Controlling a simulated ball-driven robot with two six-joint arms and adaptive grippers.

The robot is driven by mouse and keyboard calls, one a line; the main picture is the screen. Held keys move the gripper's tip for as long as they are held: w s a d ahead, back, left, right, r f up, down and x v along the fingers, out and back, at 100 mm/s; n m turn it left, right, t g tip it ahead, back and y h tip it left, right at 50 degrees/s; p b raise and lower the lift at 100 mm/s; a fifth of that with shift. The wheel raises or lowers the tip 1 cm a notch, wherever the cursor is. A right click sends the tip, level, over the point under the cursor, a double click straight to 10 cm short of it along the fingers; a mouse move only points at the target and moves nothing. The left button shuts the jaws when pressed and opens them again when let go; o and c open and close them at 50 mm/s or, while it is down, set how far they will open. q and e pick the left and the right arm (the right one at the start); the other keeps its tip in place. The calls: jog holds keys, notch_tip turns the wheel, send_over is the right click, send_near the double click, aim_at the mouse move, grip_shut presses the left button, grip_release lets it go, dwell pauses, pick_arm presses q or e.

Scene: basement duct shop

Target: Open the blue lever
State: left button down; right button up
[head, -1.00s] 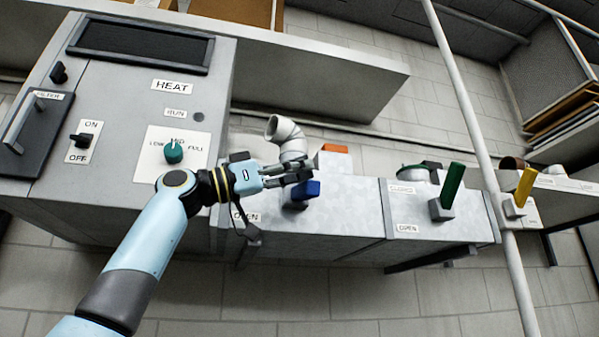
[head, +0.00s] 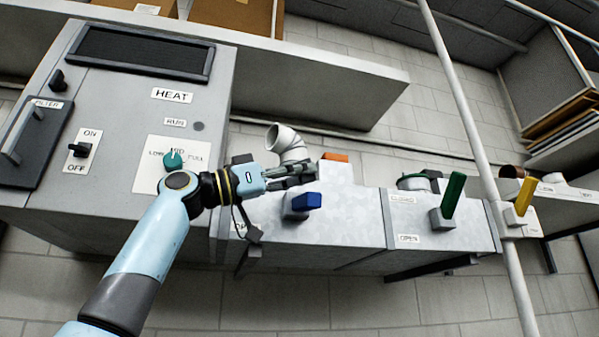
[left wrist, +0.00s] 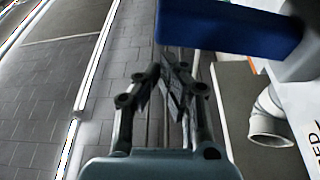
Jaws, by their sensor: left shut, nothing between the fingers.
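The blue lever (head: 307,201) sticks out to the right from its grey mount on the front of the duct box, roughly level. It also shows large at the top of the left wrist view (left wrist: 230,28). My left gripper (head: 312,172) is shut and empty, just above the blue lever in the head view. In the left wrist view its fingertips (left wrist: 172,72) are together, just beside the lever; I cannot tell whether they touch it. My right gripper is not in view.
A green lever (head: 453,196) and a yellow lever (head: 524,195) stand upright to the right. A white pipe (head: 480,150) runs down past the duct. A white elbow pipe (head: 287,142) rises behind my gripper. The heater panel (head: 115,110) is at left.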

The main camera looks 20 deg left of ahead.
pick_arm(q)
jog(key=r+b+v, duration=0.2)
jog(key=v, duration=0.7)
jog(key=shift+s+a+b, duration=0.4)
jog(key=shift+s, duration=0.1)
jog(key=shift+f, duration=0.1)
